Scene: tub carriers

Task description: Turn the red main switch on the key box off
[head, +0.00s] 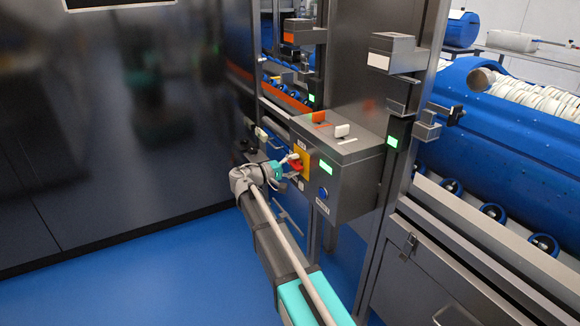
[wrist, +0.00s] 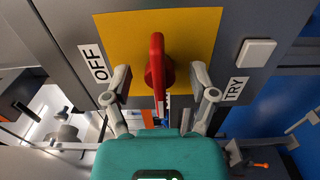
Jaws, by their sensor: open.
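The grey key box (head: 352,185) is mounted on the metal frame. The red main switch (wrist: 157,66) sits on a yellow plate (wrist: 195,28) on the box; it also shows, partly covered by my gripper, in the head view (head: 298,166). In the wrist view its handle stands upright, and the OFF label (wrist: 98,63) is to the left of the plate. My gripper (wrist: 160,84) is open, with one finger on each side of the red handle and visible gaps to it. I cannot tell how deep the handle sits between the fingertips.
A white button (wrist: 257,53) and a TRY label (wrist: 235,90) are right of the plate in the wrist view. A blue tub (head: 480,165) is at right. Blue floor is clear at left.

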